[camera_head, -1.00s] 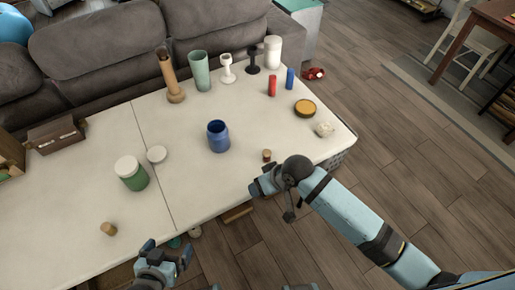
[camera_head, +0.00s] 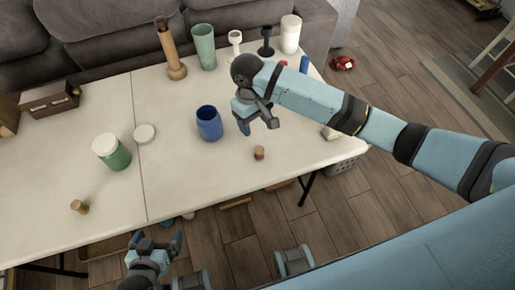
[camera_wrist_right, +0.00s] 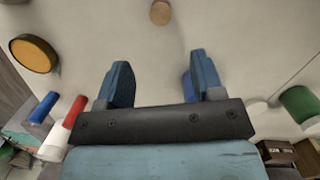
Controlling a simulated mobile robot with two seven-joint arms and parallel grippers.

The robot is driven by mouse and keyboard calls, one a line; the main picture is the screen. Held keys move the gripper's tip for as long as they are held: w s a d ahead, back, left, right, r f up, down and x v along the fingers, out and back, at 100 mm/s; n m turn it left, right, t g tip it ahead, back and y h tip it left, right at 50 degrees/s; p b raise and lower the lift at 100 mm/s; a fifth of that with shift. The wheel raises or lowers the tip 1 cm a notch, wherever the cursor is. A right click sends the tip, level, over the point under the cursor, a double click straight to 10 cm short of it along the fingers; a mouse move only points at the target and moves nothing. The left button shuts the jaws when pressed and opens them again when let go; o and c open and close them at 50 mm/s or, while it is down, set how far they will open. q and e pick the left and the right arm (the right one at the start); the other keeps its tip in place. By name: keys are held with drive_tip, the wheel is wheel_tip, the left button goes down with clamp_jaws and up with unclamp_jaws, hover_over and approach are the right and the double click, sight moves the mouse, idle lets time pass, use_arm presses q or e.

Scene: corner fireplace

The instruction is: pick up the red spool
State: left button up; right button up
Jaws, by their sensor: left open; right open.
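The red spool (camera_wrist_right: 74,110), a small red cylinder, shows at the left of the right wrist view, beside a blue cylinder (camera_wrist_right: 43,107). In the head view my right arm hides nearly all of it. My right gripper (camera_head: 258,123) is open and empty above the white table, right of the blue jar (camera_head: 210,125). Its two fingers show apart in the right wrist view (camera_wrist_right: 160,75), with the spool outside them to the left. My left gripper (camera_head: 161,241) is open and empty in front of the table's near edge.
A cork (camera_head: 259,153) stands below my right gripper. A green jar (camera_head: 112,152), white lid (camera_head: 144,134) and another cork (camera_head: 79,206) stand left. Tall vases and candle holders line the back. A yellow-topped round tin (camera_wrist_right: 34,54) shows in the wrist view.

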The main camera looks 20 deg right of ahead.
sight(259, 149)
drive_tip(key=f, duration=0.5)
drive_tip(key=s+f, duration=0.1)
drive_tip(key=f, duration=0.2)
drive_tip(key=shift+d+b, duration=0.25)
drive_tip(key=shift+b, duration=0.1)
drive_tip(key=shift+s+d+f, duration=0.1)
drive_tip(key=shift+s+f, duration=0.1)
drive_tip(key=shift+f, duration=0.7)
drive_tip(key=shift+s+a+f, duration=0.1)
drive_tip(key=shift+s+f, duration=0.1)
drive_tip(key=shift+f, duration=0.7)
drive_tip(key=shift+s+d+f, duration=0.1)
drive_tip(key=shift+s+f, duration=0.1)
drive_tip(key=shift+f, duration=0.7)
drive_tip(key=c, duration=1)
